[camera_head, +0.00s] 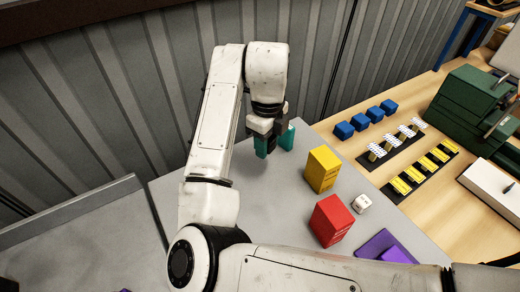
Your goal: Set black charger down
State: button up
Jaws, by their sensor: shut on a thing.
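My gripper (274,142) is at the end of my white arm, low over the grey table (265,205), near its back edge by the corrugated wall. Its two teal fingers are shut on a small dark thing, the black charger (277,133), which shows only partly between them. I cannot tell clearly whether the charger touches the table. No other black charger shows on the table.
A yellow carton (321,169), a red carton (331,220), a small white block (361,204) and a purple thing (382,247) are to the right. Beyond are a wooden bench with blue blocks (361,122) and a green machine (470,110). Grey table between gripper and arm is bare.

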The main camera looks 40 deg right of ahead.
jog(key=w+d+f, duration=0.1)
jog(key=f, duration=0.1)
jog(key=w+d+f, duration=0.1)
jog(key=w+f, duration=0.1)
jog(key=w+f+p, duration=0.1)
jog(key=w+f, duration=0.1)
jog(key=shift+w+d, duration=0.1)
jog(key=shift+d, duration=0.3)
jog(key=shift+w+d+f+p, duration=0.15)
jog(key=shift+f+p, duration=0.35)
jog(key=shift+f, duration=1.3)
jog(key=shift+f, duration=0.1)
jog(key=o, duration=1.1)
jog(key=shift+c, duration=0.2)
notch_tip(320, 180, up, 12)
jog(key=b, duration=0.2)
